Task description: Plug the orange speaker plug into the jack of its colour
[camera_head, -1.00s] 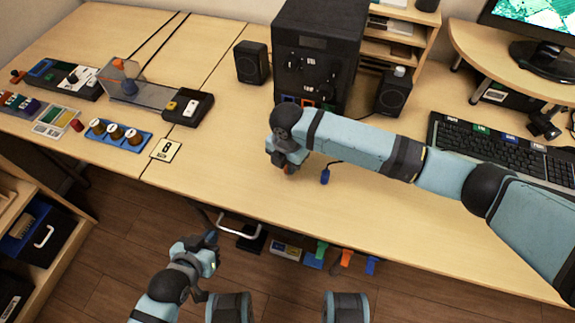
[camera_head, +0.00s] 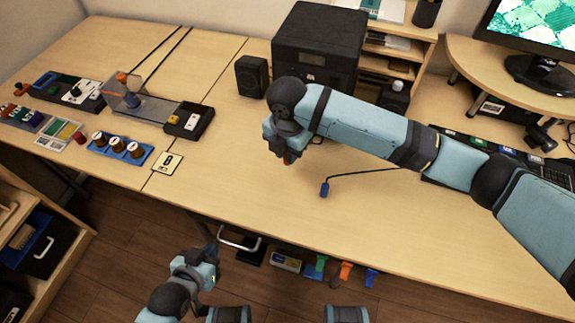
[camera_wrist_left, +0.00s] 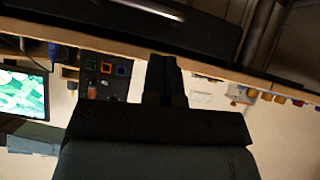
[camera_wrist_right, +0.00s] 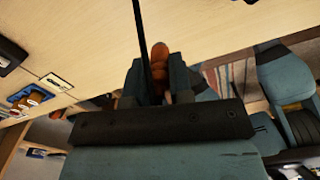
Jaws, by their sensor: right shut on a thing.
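My right gripper (camera_head: 285,158) is shut on the orange plug (camera_wrist_right: 158,62) and holds it above the table in front of the black speaker box (camera_head: 315,50). A dark cable runs from the plug up the right wrist view. In the head view my right arm hides these jacks. The plug appears apart from the box. My left gripper (camera_head: 211,258) is empty, low in front of the table edge; its fingers look closed together (camera_wrist_left: 164,78).
A blue plug (camera_head: 324,190) lies on the table with its cable. Small speakers (camera_head: 251,76) (camera_head: 393,96) flank the box. A keyboard (camera_head: 490,150) is at right. A blue tray (camera_head: 122,152) and a card (camera_head: 167,162) are at left. The front table is mostly clear.

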